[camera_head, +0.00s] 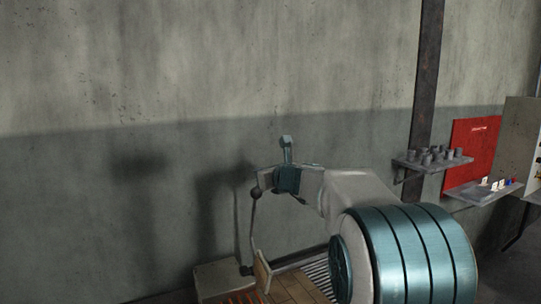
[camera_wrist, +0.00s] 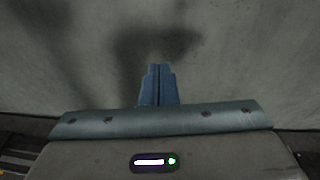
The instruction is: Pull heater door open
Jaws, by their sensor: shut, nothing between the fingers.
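My gripper (camera_head: 286,147) is raised in front of the grey wall in the head view. In the wrist view its two blue fingers (camera_wrist: 158,72) are pressed together, pointing at the bare wall with nothing between them. At the bottom of the head view is a low structure with brown planks or bricks (camera_head: 293,287) and orange bars, cut off by the frame and partly hidden by my arm. A thin rod with a pale panel (camera_head: 262,271) stands at it, below and left of my gripper. I cannot tell which part is the heater door. No heater door shows in the wrist view.
A shelf (camera_head: 405,165) with several dark cylinders is on the right. Beside it are a red board (camera_head: 470,145) and a lower shelf (camera_head: 478,196) with small items. A dark vertical post (camera_head: 428,70) stands there. The wall at left is clear.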

